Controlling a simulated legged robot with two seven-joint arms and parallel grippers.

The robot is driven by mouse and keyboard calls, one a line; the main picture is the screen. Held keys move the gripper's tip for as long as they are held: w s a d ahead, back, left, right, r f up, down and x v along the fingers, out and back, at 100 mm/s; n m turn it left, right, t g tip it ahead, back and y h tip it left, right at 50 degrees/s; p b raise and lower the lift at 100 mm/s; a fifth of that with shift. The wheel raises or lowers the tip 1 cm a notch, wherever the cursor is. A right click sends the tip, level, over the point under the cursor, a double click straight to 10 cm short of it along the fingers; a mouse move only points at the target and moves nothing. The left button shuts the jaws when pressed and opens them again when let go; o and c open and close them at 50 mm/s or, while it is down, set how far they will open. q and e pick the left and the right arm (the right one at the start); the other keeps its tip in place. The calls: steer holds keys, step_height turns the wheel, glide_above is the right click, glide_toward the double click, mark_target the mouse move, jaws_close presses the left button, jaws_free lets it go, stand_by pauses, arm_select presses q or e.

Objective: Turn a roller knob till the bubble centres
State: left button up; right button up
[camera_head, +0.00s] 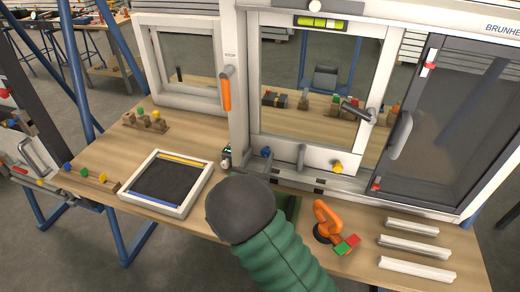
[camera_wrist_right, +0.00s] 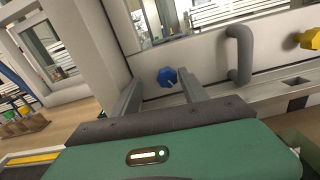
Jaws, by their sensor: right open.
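The blue knob (camera_head: 266,152) is at the lower left of the white window frame (camera_head: 310,156). The yellow knob (camera_head: 337,167) is at its lower right. A yellow-green spirit level (camera_head: 318,22) is on the top rail; its bubble is too small to place surely. My right gripper (camera_wrist_right: 160,78) is open, its two grey fingers pointing at the blue knob, which shows between them in the wrist view (camera_wrist_right: 167,77). Contact cannot be told. In the head view my dark wrist and green sleeve hide most of this gripper. My left gripper is not in view.
A grey handle (camera_wrist_right: 239,55) stands just right of the blue knob. A framed dark panel (camera_head: 140,203) lies on the left.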

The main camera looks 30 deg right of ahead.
steer(key=shift+w+d+f, duration=0.1)
steer(key=shift+w+f, duration=0.05)
steer(key=shift+w, duration=0.15)
steer(key=shift+d, duration=0.3)
steer(key=shift+s+d+f, duration=0.1)
steer(key=shift+s+d, duration=0.05)
steer(key=shift+d, duration=0.3)
steer(key=shift+s+d+f, duration=0.1)
steer(key=shift+s+d, duration=0.05)
steer(key=shift+d, duration=0.25)
steer(key=shift+c, duration=0.6)
steer(key=shift+d, duration=0.15)
steer(key=shift+c, duration=1.3)
steer(key=shift+w, duration=0.1)
steer(key=shift+c, duration=1.3)
steer(key=shift+w+a, duration=0.1)
steer(key=shift+a, duration=0.55)
jaws_close()
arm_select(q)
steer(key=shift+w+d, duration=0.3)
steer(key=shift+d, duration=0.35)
arm_select(e)
steer(key=shift+d, duration=0.15)
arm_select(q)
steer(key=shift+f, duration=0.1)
